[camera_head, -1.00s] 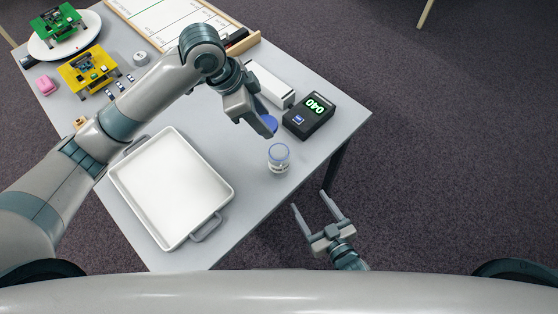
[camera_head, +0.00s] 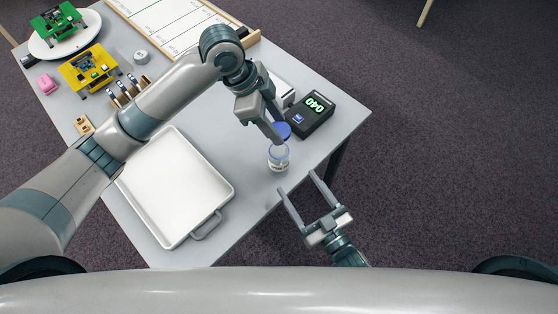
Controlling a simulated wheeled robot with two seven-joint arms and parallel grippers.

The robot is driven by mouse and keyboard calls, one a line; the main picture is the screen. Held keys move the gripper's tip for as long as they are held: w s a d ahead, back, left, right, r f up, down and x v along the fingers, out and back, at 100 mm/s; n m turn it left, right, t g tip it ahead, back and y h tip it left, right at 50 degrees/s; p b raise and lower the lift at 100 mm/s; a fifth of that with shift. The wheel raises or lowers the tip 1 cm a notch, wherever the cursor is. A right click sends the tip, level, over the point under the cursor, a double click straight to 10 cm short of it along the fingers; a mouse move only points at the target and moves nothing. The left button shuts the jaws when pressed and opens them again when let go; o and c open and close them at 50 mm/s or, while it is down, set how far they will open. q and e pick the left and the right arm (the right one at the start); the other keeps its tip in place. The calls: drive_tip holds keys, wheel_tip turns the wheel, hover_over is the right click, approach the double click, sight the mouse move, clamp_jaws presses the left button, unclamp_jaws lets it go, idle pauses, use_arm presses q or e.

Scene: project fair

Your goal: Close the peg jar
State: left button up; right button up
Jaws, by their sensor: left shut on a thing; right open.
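The peg jar (camera_head: 278,164) is a small clear jar with a blue rim and a label, standing upright near the table's right front edge. My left gripper (camera_head: 278,134) is shut on a blue lid (camera_head: 283,130), just behind and above the jar. The lid appears apart from the jar's mouth, though the gap is hard to judge. The gripper's fingers hide part of the lid. My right gripper (camera_head: 297,187) is open and empty, in front of the jar by the table edge, its fingers pointing toward the jar.
A black device with a green display (camera_head: 309,114) stands close behind the lid, with a white box (camera_head: 281,91) beside it. A white tray (camera_head: 222,190) lies left of the jar. Green (camera_head: 57,20) and yellow (camera_head: 88,68) boards stand at the far left.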

sight(284, 164)
drive_tip(key=x, duration=1.1)
drive_tip(key=shift+w+a, duration=0.1)
drive_tip(key=shift+w, duration=0.2)
drive_tip(key=c, duration=1.6)
use_arm(q)
drive_tip(key=shift+f, duration=2.5)
drive_tip(key=shift+f, duration=0.85)
drive_tip(key=shift+f, duration=0.55)
use_arm(e)
clamp_jaws()
use_arm(q)
drive_tip(key=shift+w, duration=0.1)
